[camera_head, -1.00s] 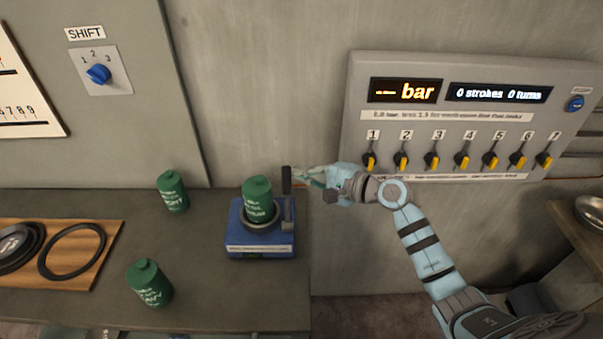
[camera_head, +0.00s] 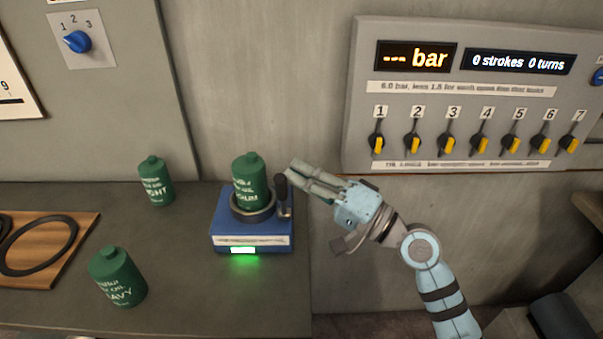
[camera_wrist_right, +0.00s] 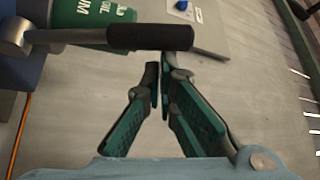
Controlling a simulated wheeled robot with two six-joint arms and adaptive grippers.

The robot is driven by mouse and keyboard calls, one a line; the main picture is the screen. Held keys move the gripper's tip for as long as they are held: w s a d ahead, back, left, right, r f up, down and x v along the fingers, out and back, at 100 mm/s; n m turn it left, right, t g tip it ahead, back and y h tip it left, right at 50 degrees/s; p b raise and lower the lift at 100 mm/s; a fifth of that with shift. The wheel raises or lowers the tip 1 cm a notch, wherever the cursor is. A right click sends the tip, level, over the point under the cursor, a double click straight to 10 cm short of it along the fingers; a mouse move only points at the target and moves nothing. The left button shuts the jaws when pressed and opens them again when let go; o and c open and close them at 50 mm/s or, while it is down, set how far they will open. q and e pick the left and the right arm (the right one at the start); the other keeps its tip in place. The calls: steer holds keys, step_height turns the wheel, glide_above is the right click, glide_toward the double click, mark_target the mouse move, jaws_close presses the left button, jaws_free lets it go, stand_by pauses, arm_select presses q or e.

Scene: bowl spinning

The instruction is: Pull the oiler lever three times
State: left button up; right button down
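The oiler (camera_head: 225,232) is a blue base on the bench with a green light lit on its front. A green oil can (camera_head: 250,178) labelled MEDIUM in part sits upright in its ring. The lever's black handle (camera_head: 281,188) is at the base's right side, tilted; it also shows crosswise in the right wrist view (camera_wrist_right: 150,38). My right gripper (camera_head: 292,172) has its fingertips beside the handle. In the wrist view its fingers (camera_wrist_right: 160,76) are brought together with only a slim gap, nothing between them, just short of the handle. Contact cannot be told. My left gripper is out of view.
Two more green cans, LIGHT (camera_head: 156,181) and HEAVY (camera_head: 117,277), stand on the bench (camera_head: 190,300). A wooden board (camera_head: 60,260) with black rings lies at left. The wall panel (camera_head: 362,60) reads "--- bar" and "0 strokes 0 turns". A shift knob (camera_head: 77,41) is upper left.

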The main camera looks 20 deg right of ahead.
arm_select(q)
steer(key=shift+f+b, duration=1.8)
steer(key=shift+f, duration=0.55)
arm_select(e)
steer(key=shift+s+a+f+n+y, duration=0.2)
steer(key=shift+s+n+y, duration=0.15)
steer(key=shift+s+n, duration=0.2)
steer(key=shift+s+a+f+n+y, duration=0.1)
steer(key=shift+s+f+n+y, duration=0.1)
steer(key=shift+s+n+y, duration=0.3)
steer(key=shift+w+r, duration=0.1)
steer(key=shift+w, duration=0.05)
